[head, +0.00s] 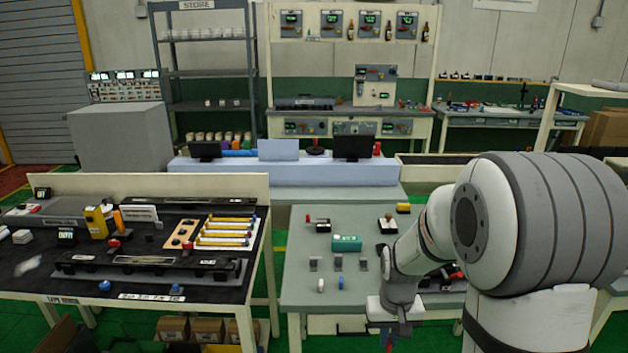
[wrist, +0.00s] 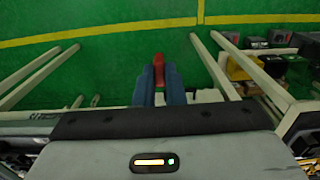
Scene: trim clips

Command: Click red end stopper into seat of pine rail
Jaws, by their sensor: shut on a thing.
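My gripper (wrist: 159,86) shows in the wrist view with its two blue fingers shut on the red end stopper (wrist: 158,60). The stopper sticks out past the fingertips, with green floor behind it. In the head view, my gripper (head: 388,341) hangs low at the bottom edge, in front of the right-hand table and largely cut off by the frame. A light-wood strip with dark spots (head: 183,233), possibly the pine rail, lies on the left table, far to the left of my gripper. Its seat is too small to make out.
The black-topped left table (head: 215,292) carries yellow rods (head: 228,232), a long dark rail (head: 150,265) and several small parts. The grey right table (head: 300,262) holds a teal box (head: 347,243) and small clips. A floor gap separates the tables.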

